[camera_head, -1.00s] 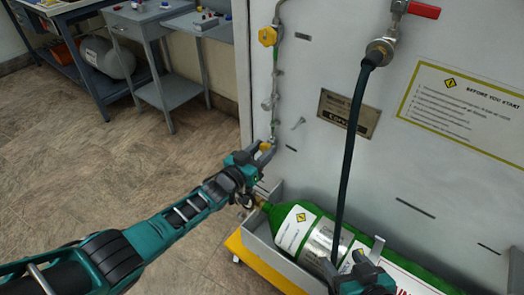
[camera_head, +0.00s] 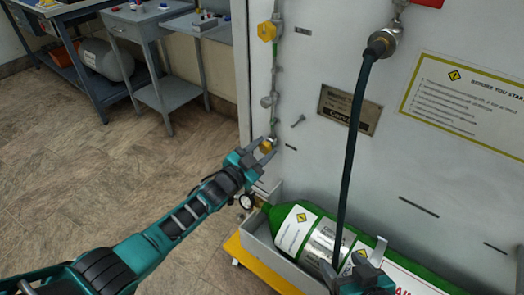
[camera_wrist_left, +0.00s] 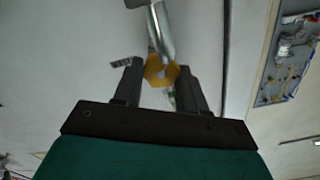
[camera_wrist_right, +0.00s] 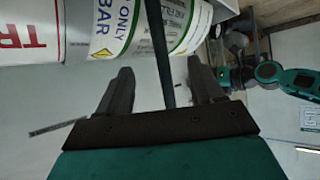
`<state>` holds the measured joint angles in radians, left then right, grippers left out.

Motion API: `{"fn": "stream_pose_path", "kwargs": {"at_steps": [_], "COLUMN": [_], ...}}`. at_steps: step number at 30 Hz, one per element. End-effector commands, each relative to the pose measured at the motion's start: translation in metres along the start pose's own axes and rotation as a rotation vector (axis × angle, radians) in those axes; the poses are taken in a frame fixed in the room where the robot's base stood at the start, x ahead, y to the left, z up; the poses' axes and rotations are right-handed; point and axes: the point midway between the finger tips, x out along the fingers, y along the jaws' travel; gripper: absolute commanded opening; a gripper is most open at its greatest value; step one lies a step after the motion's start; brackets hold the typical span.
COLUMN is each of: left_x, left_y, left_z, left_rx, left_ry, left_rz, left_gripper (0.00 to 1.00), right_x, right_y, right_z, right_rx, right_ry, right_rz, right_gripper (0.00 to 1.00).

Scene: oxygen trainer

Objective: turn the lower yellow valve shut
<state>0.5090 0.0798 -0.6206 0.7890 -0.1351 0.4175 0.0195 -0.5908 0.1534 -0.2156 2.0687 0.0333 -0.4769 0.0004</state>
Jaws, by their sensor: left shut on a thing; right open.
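The lower yellow valve (camera_head: 266,146) sits low on the pipe at the left of the grey panel. My left gripper (camera_head: 259,150) is shut on it. In the left wrist view the yellow valve (camera_wrist_left: 161,71) lies between the two fingers, on a metal pipe. The upper yellow valve (camera_head: 267,31) is higher on the same pipe and clear of the grippers. My right gripper (camera_head: 362,268) is open in front of the green cylinder (camera_head: 294,229). In the right wrist view the dark hose (camera_wrist_right: 160,50) passes between the open fingers; contact cannot be told.
The cylinder lies in a grey tray on a yellow base (camera_head: 262,270). The hose (camera_head: 354,130) hangs from a fitting on the panel (camera_head: 435,165). A small grey table (camera_head: 165,85) and a workbench stand at the back left. The floor between is clear.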

Motion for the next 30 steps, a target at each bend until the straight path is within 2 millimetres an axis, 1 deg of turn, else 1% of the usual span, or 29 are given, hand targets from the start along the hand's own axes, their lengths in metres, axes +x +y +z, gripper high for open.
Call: {"fn": "stream_pose_path", "kwargs": {"at_steps": [12,13,18,21,27,30], "left_x": [-0.0006,-0.0006,-0.0005,-0.0004,-0.0004,-0.0041], "left_y": [0.0001,0.0001,0.0001,0.0001,0.0,-0.0002], "left_z": [0.0013,0.0013,0.001,0.0008,0.0003,0.0001], "left_rx": [0.009,0.009,0.009,0.009,0.008,0.008], "left_ry": [-0.004,-0.004,-0.003,-0.002,-0.001,-0.002], "left_rz": [0.0,0.0,0.0,0.0,0.0,0.0], "left_gripper": [0.11,0.42,0.58,0.67,0.67,0.67], "right_x": [0.0001,0.0001,0.0002,0.0002,0.0003,-0.001], "right_y": [0.0006,0.0006,0.0005,0.0003,-0.0005,-0.0008], "right_z": [0.0009,0.0009,0.001,0.0009,0.0006,-0.0015], "right_rx": [-0.003,-0.003,-0.002,-0.001,0.004,0.006], "right_ry": [-0.001,-0.001,-0.001,-0.001,-0.001,-0.001], "right_rz": [0.0,0.0,0.0,0.0,0.001,0.001], "right_gripper": [0.67,0.67,0.67,0.67,0.67,0.67]}}
